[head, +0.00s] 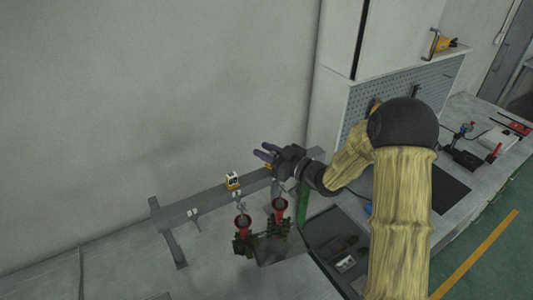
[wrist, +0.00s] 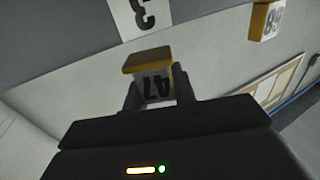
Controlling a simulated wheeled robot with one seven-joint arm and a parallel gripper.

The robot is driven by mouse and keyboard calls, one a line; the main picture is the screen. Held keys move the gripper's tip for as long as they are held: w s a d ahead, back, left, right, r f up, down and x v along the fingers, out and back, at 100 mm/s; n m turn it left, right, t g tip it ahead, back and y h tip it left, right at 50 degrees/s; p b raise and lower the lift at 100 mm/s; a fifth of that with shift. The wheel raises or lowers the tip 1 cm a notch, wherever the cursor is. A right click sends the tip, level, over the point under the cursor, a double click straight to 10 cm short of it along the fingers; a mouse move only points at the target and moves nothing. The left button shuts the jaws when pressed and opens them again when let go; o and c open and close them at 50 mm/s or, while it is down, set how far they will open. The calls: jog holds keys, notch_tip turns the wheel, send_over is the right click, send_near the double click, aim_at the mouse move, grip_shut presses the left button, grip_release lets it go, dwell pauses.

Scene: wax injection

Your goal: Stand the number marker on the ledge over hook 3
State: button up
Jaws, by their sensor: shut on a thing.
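My gripper (head: 265,153) is above the right part of the grey ledge (head: 200,202) in the head view. In the wrist view my gripper (wrist: 157,92) is shut on a number marker (wrist: 157,86). The marker is a white block with a yellow base, and its black 47 appears upside down in this view. In the head view only a small yellow bit by the fingers shows. A white label with a 3 (wrist: 142,13) is just beyond the held marker in the wrist view. I cannot tell whether the marker touches the ledge.
Another yellow and white marker (head: 233,181) stands on the ledge to the left; one also shows at the wrist view's upper right (wrist: 267,20). Red cups with dark green clusters hang below the ledge (head: 243,221) (head: 280,205). A white cabinet stands to the right.

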jog(key=shift+f, duration=0.75)
jog(key=shift+f, duration=0.15)
jog(key=o, duration=0.9)
jog(key=shift+o, duration=0.2)
jog(key=b+v, duration=0.4)
jog(key=v, duration=0.8)
